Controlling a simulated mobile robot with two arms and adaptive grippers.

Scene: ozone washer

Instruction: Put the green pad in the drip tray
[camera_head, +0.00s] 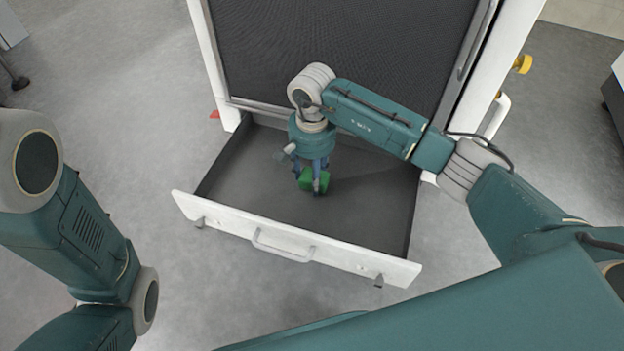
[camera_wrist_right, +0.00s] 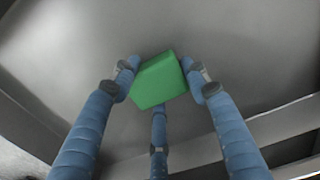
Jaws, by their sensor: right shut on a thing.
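The green pad (camera_head: 314,181) is held at the fingertips of my right gripper (camera_head: 312,178), over the floor of the open drip tray (camera_head: 365,215). In the right wrist view the green pad (camera_wrist_right: 158,80) sits between the blue fingers of my right gripper (camera_wrist_right: 160,85), with the grey tray floor behind it. I cannot tell whether the pad touches the tray floor. The drip tray is a dark drawer with a white front, pulled out from the washer. My left arm shows at the left, but its gripper is out of view.
The washer (camera_head: 340,40) with a dark mesh panel stands behind the tray. The tray's white front (camera_head: 220,217) has a handle (camera_head: 283,246). The tray floor around the pad is bare. A yellow knob (camera_head: 523,64) sticks out at the washer's right side.

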